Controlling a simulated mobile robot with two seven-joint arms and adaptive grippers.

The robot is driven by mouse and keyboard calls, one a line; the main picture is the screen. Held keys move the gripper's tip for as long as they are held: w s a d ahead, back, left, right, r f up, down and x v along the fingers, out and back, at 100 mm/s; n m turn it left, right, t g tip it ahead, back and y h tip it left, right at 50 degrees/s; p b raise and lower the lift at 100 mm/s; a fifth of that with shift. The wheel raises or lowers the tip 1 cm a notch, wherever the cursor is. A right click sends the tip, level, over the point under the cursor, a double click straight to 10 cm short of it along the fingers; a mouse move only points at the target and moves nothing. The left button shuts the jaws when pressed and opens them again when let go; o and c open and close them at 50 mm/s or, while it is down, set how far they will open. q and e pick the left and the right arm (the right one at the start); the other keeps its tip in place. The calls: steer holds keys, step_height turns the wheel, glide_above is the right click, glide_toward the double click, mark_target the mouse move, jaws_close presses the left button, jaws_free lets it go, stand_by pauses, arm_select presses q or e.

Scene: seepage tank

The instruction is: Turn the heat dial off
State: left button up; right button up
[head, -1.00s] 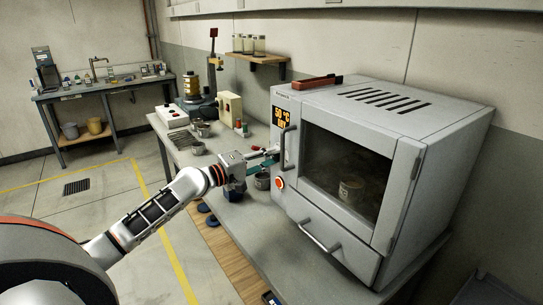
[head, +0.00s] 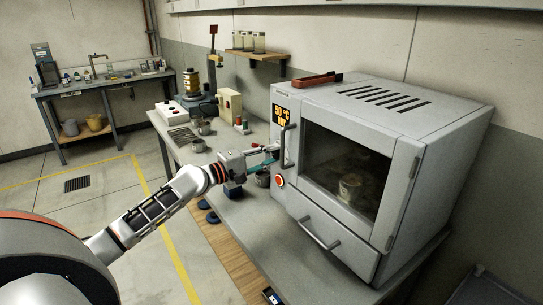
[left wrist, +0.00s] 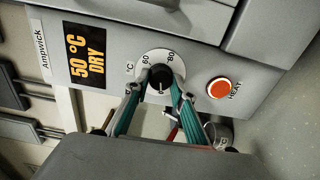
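The heat dial (left wrist: 160,80) is a black knob on a white scale disc, on the grey panel of the oven (head: 340,195). The scale shows 60, 80 and °C. The orange button (left wrist: 219,87) marked HEAT sits right of the dial in the left wrist view. The display (left wrist: 85,55) reads 50 °C DRY. My left gripper (left wrist: 160,82) has its two teal fingers apart, one on each side of the knob. I cannot tell whether the tips touch it. In the head view my left gripper (head: 268,155) is at the oven's left front edge, partly hiding the panel. My right gripper is not in view.
The oven's upright handle (head: 285,147) is just beside my left gripper. A pot (head: 350,186) shows behind the oven window. Several other items stand on the bench further back.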

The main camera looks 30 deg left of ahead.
arm_select(q)
steer(key=o, duration=0.4)
steer(key=v, duration=1.2)
stand_by(0.6)
